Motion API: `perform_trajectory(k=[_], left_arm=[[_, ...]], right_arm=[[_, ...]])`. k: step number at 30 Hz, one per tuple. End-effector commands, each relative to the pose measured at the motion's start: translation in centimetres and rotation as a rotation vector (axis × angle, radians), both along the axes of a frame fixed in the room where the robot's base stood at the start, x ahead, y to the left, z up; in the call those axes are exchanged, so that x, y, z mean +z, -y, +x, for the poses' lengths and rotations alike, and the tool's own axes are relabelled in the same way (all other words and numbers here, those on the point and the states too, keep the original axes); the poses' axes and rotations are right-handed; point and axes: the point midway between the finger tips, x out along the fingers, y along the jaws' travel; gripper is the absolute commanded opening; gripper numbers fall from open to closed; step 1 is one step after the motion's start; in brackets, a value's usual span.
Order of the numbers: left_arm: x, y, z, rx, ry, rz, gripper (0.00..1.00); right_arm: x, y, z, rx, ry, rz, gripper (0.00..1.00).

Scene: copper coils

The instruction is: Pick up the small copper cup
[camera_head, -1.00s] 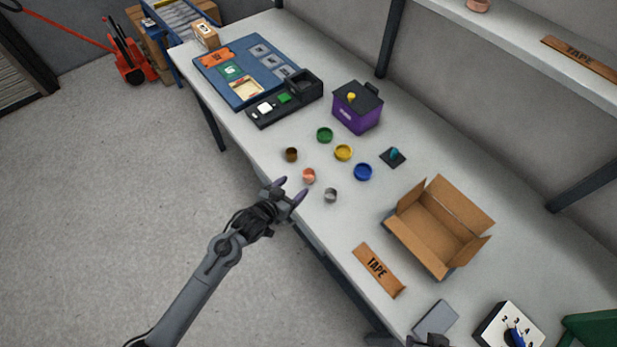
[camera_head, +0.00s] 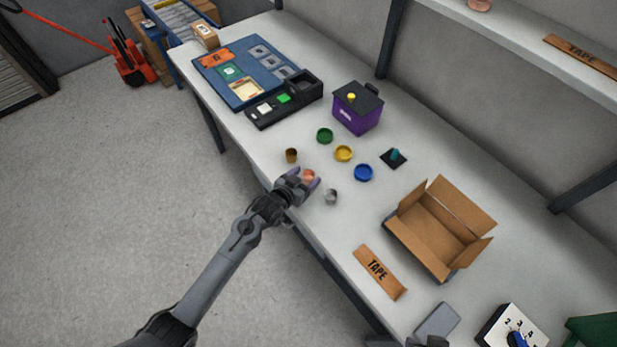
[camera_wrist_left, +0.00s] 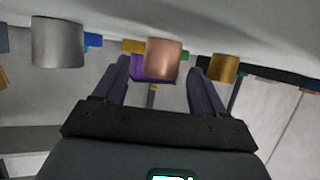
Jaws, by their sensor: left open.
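The small copper cup (camera_head: 309,175) stands on the table near its front edge. My left gripper (camera_head: 306,178) is open, with its two purple-grey fingers on either side of the cup. In the left wrist view the copper cup (camera_wrist_left: 163,58) shows between the two fingertips (camera_wrist_left: 160,75); I cannot tell whether they touch it. A brown-gold cup (camera_head: 291,155) stands just to the left, and a silver cup (camera_head: 331,196) just to the right. At the bottom edge a dark part, perhaps of my right arm, shows, but no right gripper fingers are clear.
Green (camera_head: 325,135), yellow (camera_head: 343,153) and blue (camera_head: 363,172) round dishes lie behind the cups. A purple bin (camera_head: 356,112) stands further back. An open cardboard box (camera_head: 437,236) and a tape strip (camera_head: 379,271) are to the right.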

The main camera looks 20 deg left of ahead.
Motion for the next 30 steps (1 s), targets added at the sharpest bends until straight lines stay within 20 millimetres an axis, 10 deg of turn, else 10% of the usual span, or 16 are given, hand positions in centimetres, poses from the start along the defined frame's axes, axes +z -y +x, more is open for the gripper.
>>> perform_trajectory(k=[14,30], left_arm=[[0.0,0.0,0.0,0.0,0.0,0.0,0.13],[1.8,-0.1,0.0,0.001,0.002,0.001,0.11]], right_arm=[[0.0,0.2,0.0,0.005,-0.001,-0.009,0.43],[0.3,0.0,0.0,-0.001,-0.001,0.001,0.43]])
